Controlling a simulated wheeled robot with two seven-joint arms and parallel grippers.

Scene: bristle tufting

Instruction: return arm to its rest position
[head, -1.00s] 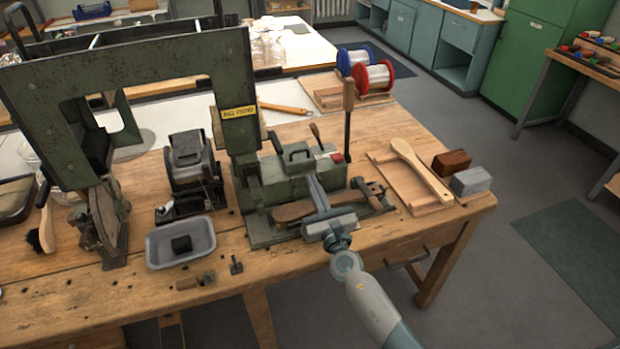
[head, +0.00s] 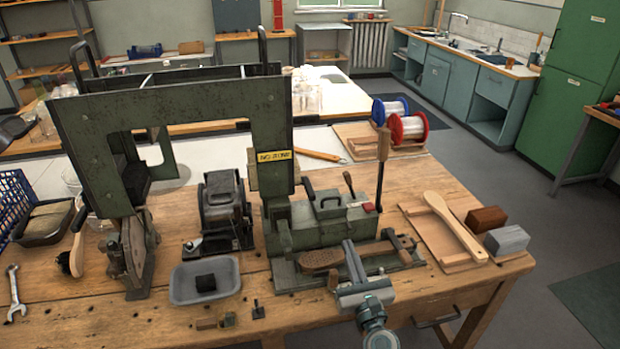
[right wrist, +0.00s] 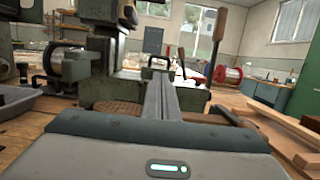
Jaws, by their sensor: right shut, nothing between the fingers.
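My right gripper (head: 349,243) is in front of the green tufting machine (head: 318,227), its narrow fingers together with nothing between them. The fingers pass in front of a brown perforated brush block (head: 322,260) lying in the machine's front fixture. I cannot tell whether they touch it. In the right wrist view the closed fingers (right wrist: 158,75) point ahead at the machine, and part of the block (right wrist: 118,107) shows behind them. My left gripper is not in view.
A wooden brush body (head: 455,226) lies on a board at the right, beside a brown block (head: 486,219) and a grey block (head: 507,240). A grey tray (head: 178,290) stands front left. A tall lever (head: 381,175) rises behind my gripper. Floor (head: 535,310) is clear at right.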

